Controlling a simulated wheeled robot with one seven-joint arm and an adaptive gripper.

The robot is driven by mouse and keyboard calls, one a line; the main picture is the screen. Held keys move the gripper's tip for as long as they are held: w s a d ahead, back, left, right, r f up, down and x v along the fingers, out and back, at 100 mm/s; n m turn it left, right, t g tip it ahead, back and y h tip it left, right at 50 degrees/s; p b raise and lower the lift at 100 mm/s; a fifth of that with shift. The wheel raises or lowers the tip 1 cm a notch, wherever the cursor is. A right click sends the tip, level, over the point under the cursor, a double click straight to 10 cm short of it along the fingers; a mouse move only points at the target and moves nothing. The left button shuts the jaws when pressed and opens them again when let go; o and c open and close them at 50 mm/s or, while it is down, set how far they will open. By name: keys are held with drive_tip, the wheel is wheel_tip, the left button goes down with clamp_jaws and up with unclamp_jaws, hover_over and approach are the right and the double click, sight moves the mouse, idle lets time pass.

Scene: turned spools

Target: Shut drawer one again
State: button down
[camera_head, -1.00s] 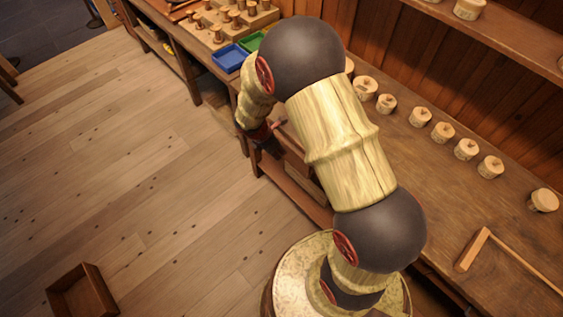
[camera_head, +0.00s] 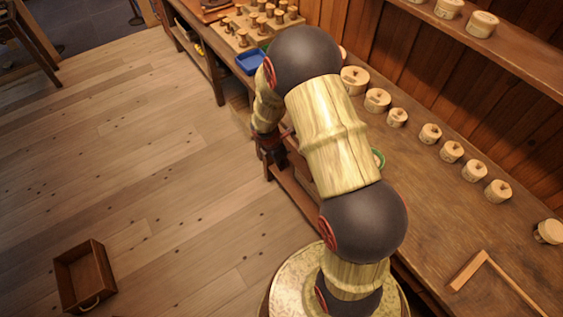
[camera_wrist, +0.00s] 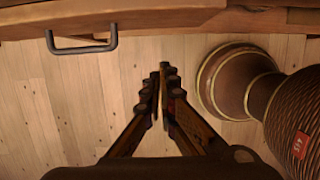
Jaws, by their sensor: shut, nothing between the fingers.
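In the wrist view a wooden drawer front with a dark bar handle (camera_wrist: 82,45) runs along the top edge. I cannot tell its number or how far it stands out. My gripper (camera_wrist: 160,75) is shut and empty, pointing toward that front, to the right of the handle and apart from it. In the head view my gripper (camera_head: 272,150) is small and dark at the front side of the workbench (camera_head: 425,190). My arm hides much of the bench front there, so the drawer cannot be made out.
An open wooden box with a handle (camera_head: 84,277) lies on the floor at lower left. Several round lidded pots (camera_head: 450,151) stand on the bench. A blue tray (camera_head: 250,62) and a spool board (camera_head: 262,25) are at the far end.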

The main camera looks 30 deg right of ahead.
sight(299, 165)
drive_tip(key=d+f+b, duration=0.2)
drive_tip(key=d+f, duration=0.3)
drive_tip(key=shift+d, duration=0.15)
idle(0.3)
drive_tip(key=shift+d+r+p, duration=0.15)
drive_tip(key=shift+d+p, duration=0.45)
drive_tip(key=shift+w+d+p, duration=0.15)
drive_tip(key=shift+d+p, duration=0.15)
drive_tip(key=shift+d, duration=0.4)
drive_tip(key=shift+a, duration=0.1)
